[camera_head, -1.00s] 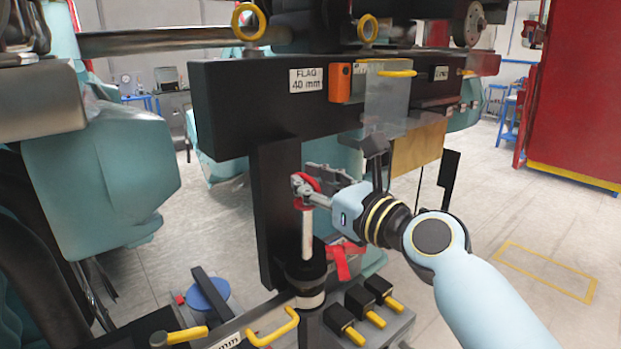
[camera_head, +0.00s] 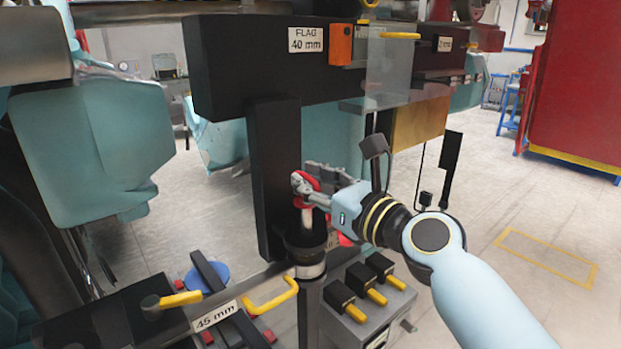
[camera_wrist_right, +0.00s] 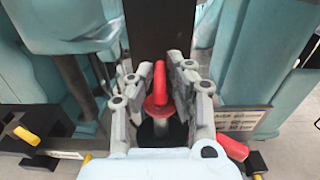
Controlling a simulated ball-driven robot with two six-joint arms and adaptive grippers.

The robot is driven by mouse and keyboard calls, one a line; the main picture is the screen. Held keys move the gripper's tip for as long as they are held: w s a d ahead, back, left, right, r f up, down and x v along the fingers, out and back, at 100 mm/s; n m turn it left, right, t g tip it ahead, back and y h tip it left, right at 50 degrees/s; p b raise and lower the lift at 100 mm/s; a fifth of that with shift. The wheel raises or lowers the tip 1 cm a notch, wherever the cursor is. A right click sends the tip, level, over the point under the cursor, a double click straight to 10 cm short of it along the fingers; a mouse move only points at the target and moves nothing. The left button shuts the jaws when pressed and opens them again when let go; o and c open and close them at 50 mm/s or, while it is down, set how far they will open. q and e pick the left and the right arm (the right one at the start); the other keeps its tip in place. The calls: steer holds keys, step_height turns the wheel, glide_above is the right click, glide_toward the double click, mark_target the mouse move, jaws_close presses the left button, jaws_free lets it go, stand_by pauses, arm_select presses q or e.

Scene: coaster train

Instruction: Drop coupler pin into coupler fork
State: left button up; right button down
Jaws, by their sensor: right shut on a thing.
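In the right wrist view the pin (camera_wrist_right: 159,86) sits between the two grey fingers of my gripper (camera_wrist_right: 157,95). The shaft's lower end is hidden inside the black collar of the coupler fork (camera_head: 306,243), and a short length of shaft shows above it. The fork's inside is hidden. My left gripper is not in view.
A black post (camera_head: 272,170) stands just behind the pin, under a dark beam with a "FLAG 40 mm" label (camera_head: 308,39). A clear plate (camera_head: 388,75) hangs above my right wrist. Black blocks with yellow handles (camera_head: 358,312) sit to the fork's lower right.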

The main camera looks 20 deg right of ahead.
mark_target(310, 209)
steer(key=shift+f+b, duration=1.9)
steer(key=shift+f, duration=0.55)
steer(key=c, duration=1.2)
jaws_free()
steer(key=shift+f, duration=0.1)
steer(key=shift+s, duration=0.1)
steer(key=v, duration=1.2)
